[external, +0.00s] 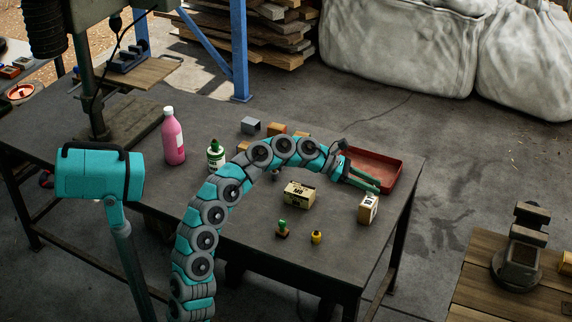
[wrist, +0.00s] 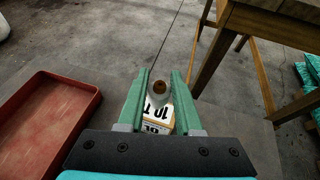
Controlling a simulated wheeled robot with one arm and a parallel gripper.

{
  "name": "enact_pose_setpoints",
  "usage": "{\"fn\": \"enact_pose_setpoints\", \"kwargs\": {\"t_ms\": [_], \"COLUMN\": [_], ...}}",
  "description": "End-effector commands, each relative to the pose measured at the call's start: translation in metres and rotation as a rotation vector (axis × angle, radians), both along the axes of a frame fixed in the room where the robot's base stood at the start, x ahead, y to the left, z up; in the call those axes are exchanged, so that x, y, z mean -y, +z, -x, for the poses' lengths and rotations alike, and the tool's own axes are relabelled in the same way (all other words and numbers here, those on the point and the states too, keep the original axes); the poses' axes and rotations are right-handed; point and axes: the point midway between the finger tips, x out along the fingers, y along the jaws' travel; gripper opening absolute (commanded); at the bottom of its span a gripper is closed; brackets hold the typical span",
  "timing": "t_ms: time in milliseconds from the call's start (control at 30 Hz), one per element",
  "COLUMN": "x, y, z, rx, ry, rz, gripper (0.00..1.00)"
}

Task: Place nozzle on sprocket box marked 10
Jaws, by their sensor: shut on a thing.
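My gripper (external: 376,187) is over the right part of the workbench, its green fingers pointing right and down. In the wrist view, my gripper (wrist: 160,74) is shut on the nozzle (wrist: 158,92), a pale piece with a brown-orange round end between the fingers. I cannot make out the nozzle in the external view. A sprocket box (external: 368,209) stands near the bench's right edge, just below the fingertips. In the wrist view, the box (wrist: 157,121) reads "10 T" and lies beneath the nozzle, partly hidden by it and the fingers. I cannot tell whether they touch.
A red tray (external: 372,167) lies behind the gripper; it also shows in the wrist view (wrist: 45,118). Another labelled box (external: 299,195) stands left of the gripper. A green-topped piece (external: 282,228) and a yellow piece (external: 316,237) stand in front. A pink bottle (external: 173,138) is farther left.

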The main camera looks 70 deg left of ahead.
Motion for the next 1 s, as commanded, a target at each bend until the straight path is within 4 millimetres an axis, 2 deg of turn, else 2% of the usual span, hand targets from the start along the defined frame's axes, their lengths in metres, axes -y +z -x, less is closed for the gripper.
{"fn": "enact_pose_setpoints", "kwargs": {"t_ms": [33, 133, 500, 533, 767, 1000], "x": [0.001, 0.001, 0.000, 0.000, 0.000, 0.000], "y": [-0.012, -0.021, -0.023, -0.023, -0.023, -0.023], "z": [0.000, 0.000, 0.000, 0.000, 0.000, 0.000], "rx": [-0.004, -0.003, -0.001, 0.000, -0.001, -0.001], "ry": [-0.003, -0.003, -0.001, 0.000, -0.001, -0.001], "rz": [0.003, 0.002, 0.000, -0.001, -0.001, -0.001], "gripper": [0.00, 0.00, 0.00, 0.36, 0.62, 0.64]}}
